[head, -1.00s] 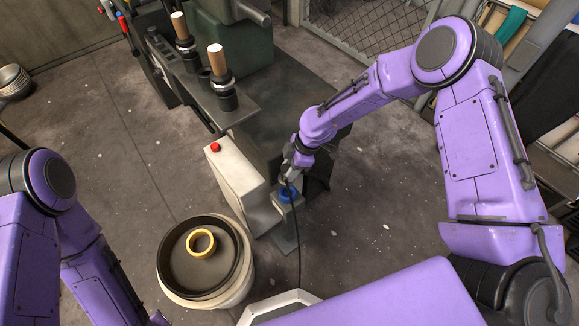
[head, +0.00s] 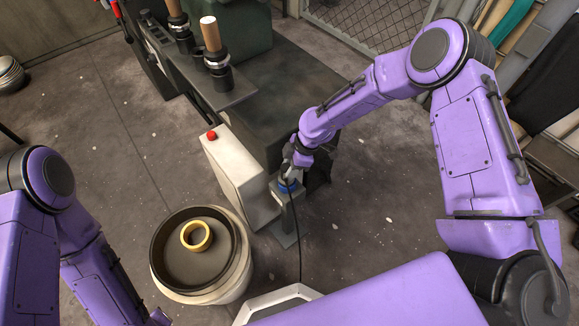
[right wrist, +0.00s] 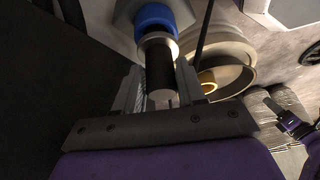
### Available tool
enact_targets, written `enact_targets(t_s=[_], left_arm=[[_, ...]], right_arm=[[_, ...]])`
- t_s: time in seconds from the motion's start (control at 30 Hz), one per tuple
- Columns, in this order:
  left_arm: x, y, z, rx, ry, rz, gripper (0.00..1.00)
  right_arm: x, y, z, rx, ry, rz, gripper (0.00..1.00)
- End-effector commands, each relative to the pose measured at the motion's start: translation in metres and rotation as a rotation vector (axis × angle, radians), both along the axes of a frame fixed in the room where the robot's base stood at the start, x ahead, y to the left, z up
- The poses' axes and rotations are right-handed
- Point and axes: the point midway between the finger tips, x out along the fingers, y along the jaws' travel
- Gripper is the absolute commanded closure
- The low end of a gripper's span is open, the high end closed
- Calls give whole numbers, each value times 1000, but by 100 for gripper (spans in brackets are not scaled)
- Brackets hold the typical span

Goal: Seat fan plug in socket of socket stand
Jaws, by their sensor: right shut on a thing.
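My right gripper (head: 290,171) is shut on the fan plug, right above the socket stand (head: 291,222). In the right wrist view the fan plug (right wrist: 159,68) is a black cylinder with a silver collar between the fingers. Its collar end meets the blue ring of the socket (right wrist: 154,17); the blue socket also shows in the head view (head: 287,187). The plug looks lined up with the ring, but how deep it sits is hidden. A black cable hangs from the plug to the floor. My left arm is at the left; its fingers are not clear.
A cream box with a red button (head: 211,136) stands close left of the socket stand. A round drum (head: 243,262) with a yellow ring (head: 196,236) in its bowl stands front left. A dark machine (head: 300,100) is behind. Floor at right is open.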

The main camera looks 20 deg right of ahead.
Motion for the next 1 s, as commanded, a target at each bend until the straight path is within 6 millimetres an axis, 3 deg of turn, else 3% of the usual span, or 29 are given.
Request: enact_targets(t_s=[0.77,0.8,0.87,0.9,1.0], left_arm=[[0,0,-6,0,0,0,57],[0,0,-6,0,0,0,57],[0,0,-6,0,0,0,57],[0,0,-6,0,0,0,57],[0,0,-6,0,0,0,57]], right_arm=[[0,-3,-8,0,-1,0,92],[0,-3,-8,0,0,0,57],[0,-3,-8,0,0,0,38],[0,-3,-8,0,-1,-1,31],[0,-3,-8,0,-1,-1,31]])
